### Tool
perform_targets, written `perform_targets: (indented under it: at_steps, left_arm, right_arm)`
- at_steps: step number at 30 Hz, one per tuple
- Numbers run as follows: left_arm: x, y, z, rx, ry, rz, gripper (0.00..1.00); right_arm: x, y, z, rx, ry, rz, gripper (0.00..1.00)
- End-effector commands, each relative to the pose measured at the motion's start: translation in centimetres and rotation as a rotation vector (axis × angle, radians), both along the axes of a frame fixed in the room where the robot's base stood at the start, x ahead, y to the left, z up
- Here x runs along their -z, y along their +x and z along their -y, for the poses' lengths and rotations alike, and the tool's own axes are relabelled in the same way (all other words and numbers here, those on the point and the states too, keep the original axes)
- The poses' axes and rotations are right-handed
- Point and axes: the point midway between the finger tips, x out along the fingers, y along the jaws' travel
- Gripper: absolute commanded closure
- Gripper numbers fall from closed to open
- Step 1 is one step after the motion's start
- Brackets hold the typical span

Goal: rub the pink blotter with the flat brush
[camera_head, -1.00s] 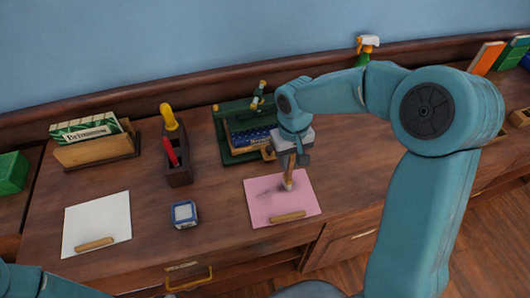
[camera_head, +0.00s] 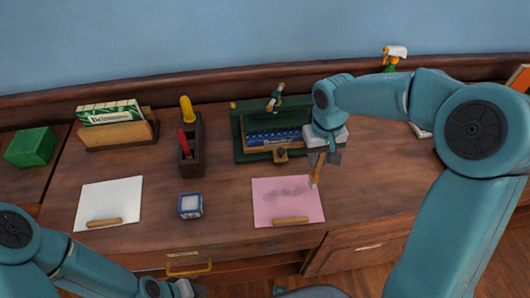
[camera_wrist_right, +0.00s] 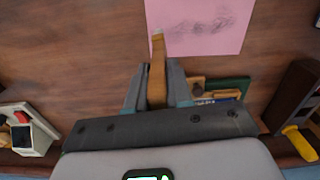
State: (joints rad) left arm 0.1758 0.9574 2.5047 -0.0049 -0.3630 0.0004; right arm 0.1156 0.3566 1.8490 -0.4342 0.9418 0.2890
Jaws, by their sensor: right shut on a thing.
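The pink blotter (camera_head: 270,208) lies flat on the wooden desk, with grey smudges across its upper part and a tan wooden bar on its front edge. It also shows in the right wrist view (camera_wrist_right: 200,35). My right gripper (camera_head: 318,160) is shut on the flat brush (camera_head: 316,174), also seen in the right wrist view (camera_wrist_right: 157,80), tip pointing down. The tip is at the blotter's right edge; I cannot tell whether it touches. My left gripper (camera_head: 184,289) is low at the bottom edge, partly cut off; its jaws are unclear.
A white sheet (camera_head: 110,200) with a wooden bar lies at left. A small blue-and-white box (camera_head: 190,205) stands left of the blotter. Behind are a dark holder (camera_head: 191,155) with red and yellow handles, a green tray (camera_head: 239,138) and a letter rack (camera_head: 122,137). Desk right of the blotter is clear.

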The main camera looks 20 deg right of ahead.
Motion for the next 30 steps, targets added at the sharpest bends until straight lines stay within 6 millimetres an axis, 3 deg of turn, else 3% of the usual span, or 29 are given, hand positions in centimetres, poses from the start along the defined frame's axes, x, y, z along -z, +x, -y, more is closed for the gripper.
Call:
perform_targets:
  at_steps: [18, 30]
  left_arm:
    - [-4.2, 0.0, 0.0, 0.000, 0.000, 0.000, 0.57]
    - [-4.3, 0.0, 0.0, 0.000, 0.000, 0.000, 0.57]
  right_arm:
    - [-5.5, 0.1, 0.3, -0.002, 0.000, 0.001, 1.00]
    - [-5.7, 0.1, 0.4, -0.002, 0.000, 0.001, 1.00]
